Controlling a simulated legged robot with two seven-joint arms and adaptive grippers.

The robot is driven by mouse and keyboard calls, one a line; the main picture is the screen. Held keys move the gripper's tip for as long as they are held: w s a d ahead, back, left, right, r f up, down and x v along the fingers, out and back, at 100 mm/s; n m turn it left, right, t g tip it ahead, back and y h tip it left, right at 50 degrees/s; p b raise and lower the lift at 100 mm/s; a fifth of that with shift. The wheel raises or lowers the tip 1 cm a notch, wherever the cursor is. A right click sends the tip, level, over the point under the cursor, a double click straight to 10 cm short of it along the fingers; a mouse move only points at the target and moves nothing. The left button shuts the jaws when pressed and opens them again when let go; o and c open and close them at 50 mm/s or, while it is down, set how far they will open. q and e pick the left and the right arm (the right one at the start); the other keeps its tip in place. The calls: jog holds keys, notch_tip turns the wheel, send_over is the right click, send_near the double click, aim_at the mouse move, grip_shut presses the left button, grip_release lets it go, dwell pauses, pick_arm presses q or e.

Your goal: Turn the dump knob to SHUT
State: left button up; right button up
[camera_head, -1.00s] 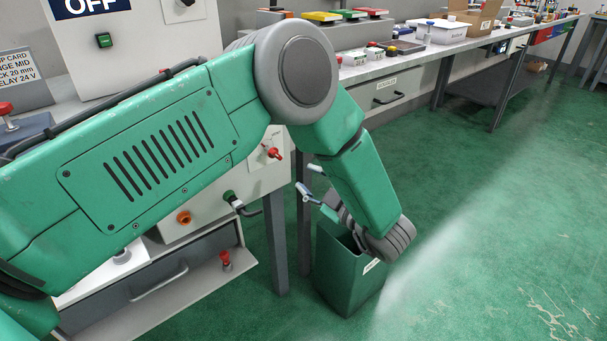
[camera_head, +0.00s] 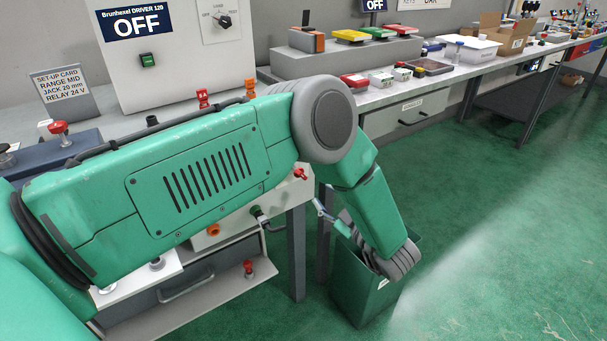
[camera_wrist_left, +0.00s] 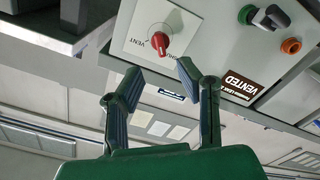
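The red dump knob (camera_head: 300,174) sits on the front of the grey bench panel, just left of my left gripper (camera_head: 322,208) in the head view. A brown sign (camera_wrist_left: 240,86) reads VENTED. My left gripper (camera_wrist_left: 158,76) is open and empty, its two fingers spread with the knob beyond the gap between their tips. No contact with the knob shows. My right gripper is in neither view.
A green bin (camera_head: 365,285) stands on the floor below my left wrist. An orange knob (camera_head: 213,230) and a dark green-capped lever (camera_head: 258,213) are on the same panel. Floor at right is clear.

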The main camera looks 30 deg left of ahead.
aim_at(304, 178)
pick_arm(q)
jog(key=x, duration=1)
jog(key=shift+a+r+b, duration=0.1)
jog(key=shift+a+b, duration=0.05)
jog(key=shift+b, duration=0.15)
grip_shut()
